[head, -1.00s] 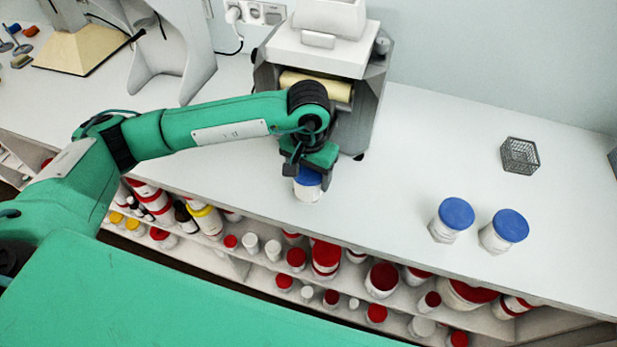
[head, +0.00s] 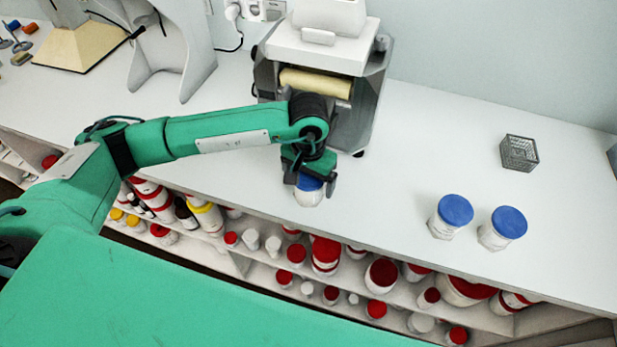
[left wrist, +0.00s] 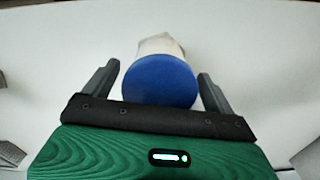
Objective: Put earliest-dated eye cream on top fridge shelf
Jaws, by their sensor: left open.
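A white jar with a blue lid (head: 308,194) stands on the counter in front of the grey machine. My left gripper (head: 310,184) is over it from above, with its fingers on either side of the lid. In the left wrist view the blue lid (left wrist: 160,82) lies between the two open fingers, with a gap at each side. Two more blue-lidded white jars, one at left (head: 452,216) and one at right (head: 502,228), stand on the counter to the right. I cannot read any dates. No fridge is in view. My right gripper is not in view.
The grey machine with a roller (head: 325,85) stands just behind my left gripper. A small wire basket (head: 519,153) is at the right. Shelves below the counter edge hold several red-lidded jars (head: 326,254). The counter between machine and right-hand jars is clear.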

